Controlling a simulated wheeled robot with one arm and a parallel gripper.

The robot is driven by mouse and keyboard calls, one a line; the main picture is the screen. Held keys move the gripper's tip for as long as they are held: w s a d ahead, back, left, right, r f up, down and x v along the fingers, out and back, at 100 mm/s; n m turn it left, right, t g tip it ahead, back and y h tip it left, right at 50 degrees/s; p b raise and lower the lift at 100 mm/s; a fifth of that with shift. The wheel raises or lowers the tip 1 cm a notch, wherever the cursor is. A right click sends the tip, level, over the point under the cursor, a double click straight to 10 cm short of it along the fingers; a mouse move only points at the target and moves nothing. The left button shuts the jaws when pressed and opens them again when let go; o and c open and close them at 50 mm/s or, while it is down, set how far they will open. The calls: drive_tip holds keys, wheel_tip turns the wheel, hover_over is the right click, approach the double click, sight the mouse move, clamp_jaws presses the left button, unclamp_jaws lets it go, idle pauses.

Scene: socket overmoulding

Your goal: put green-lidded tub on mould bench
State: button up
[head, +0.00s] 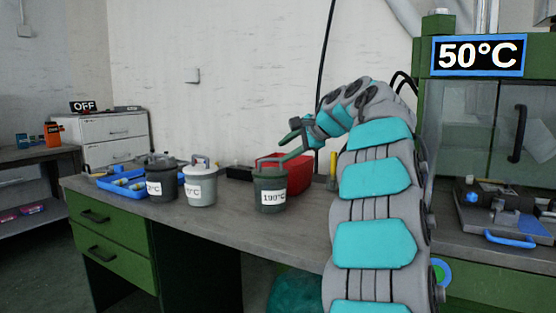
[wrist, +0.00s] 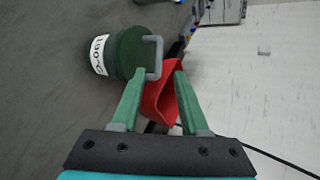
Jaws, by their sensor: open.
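The green-lidded tub (head: 270,190) is dark with a white label that seems to read 190°C. It stands upright on the grey worktop, and its lid has a grey handle. In the wrist view the tub (wrist: 118,52) lies ahead, left of centre, with its handle just beyond the fingertips. My gripper (head: 291,147) is open and empty, above and slightly right of the lid. In the wrist view the fingers of my gripper (wrist: 158,74) are apart. No label names the mould bench; a bench at right bears a metal fixture (head: 505,214) with a blue handle.
A white-bodied tub (head: 200,188) and a dark tub (head: 161,182) stand left of the green-lidded one, near a blue tray (head: 122,183). A red container (head: 300,166) stands close behind it. A green cabinet with a 50°C display (head: 478,56) rises at right.

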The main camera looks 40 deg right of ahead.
drive_tip(key=v, duration=0.6)
drive_tip(key=shift+b, duration=0.35)
